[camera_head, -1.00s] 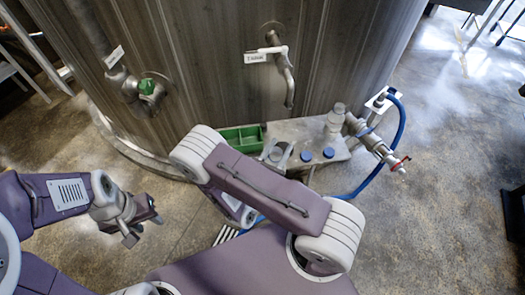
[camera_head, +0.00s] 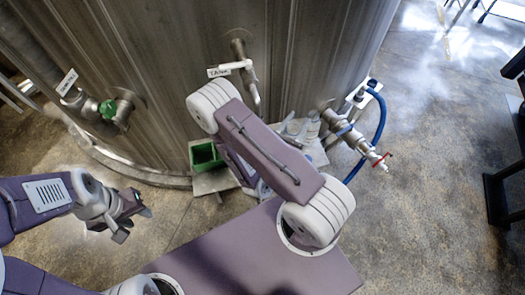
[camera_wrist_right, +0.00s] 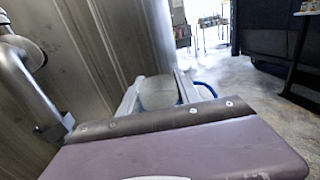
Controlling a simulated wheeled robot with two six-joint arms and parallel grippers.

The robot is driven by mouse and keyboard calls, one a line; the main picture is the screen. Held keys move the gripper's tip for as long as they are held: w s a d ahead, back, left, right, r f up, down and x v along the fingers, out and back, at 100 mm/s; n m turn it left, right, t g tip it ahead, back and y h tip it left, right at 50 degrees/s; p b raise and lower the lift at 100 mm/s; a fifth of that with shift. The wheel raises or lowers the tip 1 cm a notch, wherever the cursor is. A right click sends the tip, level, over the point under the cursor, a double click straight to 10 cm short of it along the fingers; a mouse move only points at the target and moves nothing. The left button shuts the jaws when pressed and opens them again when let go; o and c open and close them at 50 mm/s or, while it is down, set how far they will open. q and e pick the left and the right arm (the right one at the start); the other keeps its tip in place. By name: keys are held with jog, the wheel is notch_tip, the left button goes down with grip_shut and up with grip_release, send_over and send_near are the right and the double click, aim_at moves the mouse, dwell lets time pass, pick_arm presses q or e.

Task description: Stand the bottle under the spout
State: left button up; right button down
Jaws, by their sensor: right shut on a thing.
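A metal spout (camera_head: 252,82) with a white labelled handle comes out of the tank wall in the head view. In the right wrist view my right gripper (camera_wrist_right: 158,88) has its two pale fingers on either side of a clear, whitish round bottle (camera_wrist_right: 159,97) and is shut on it. A purple part of my arm covers its lower side, so I cannot tell what is under it. In the head view my right forearm hides most of this gripper, below the spout. My left gripper (camera_head: 134,225) is empty, with its fingers apart, at the left over the floor.
A pale shelf (camera_head: 210,184) below the spout carries a green bin (camera_head: 206,155). A tap assembly (camera_head: 352,137) with a blue hose (camera_head: 378,125) sticks out to the right. A green-handled valve (camera_head: 110,109) is on the left. Open floor lies to the right.

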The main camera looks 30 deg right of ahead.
jog(key=w+a+f+b, duration=0.8)
jog(key=f+b, duration=0.2)
jog(key=b, duration=0.6)
jog(key=shift+f, duration=0.4)
jog(key=shift+f+b, duration=0.1)
jog(key=shift+b, duration=0.25)
jog(key=c, duration=0.8)
grip_release()
jog(key=shift+w+f, duration=0.1)
jog(key=shift+c, duration=0.2)
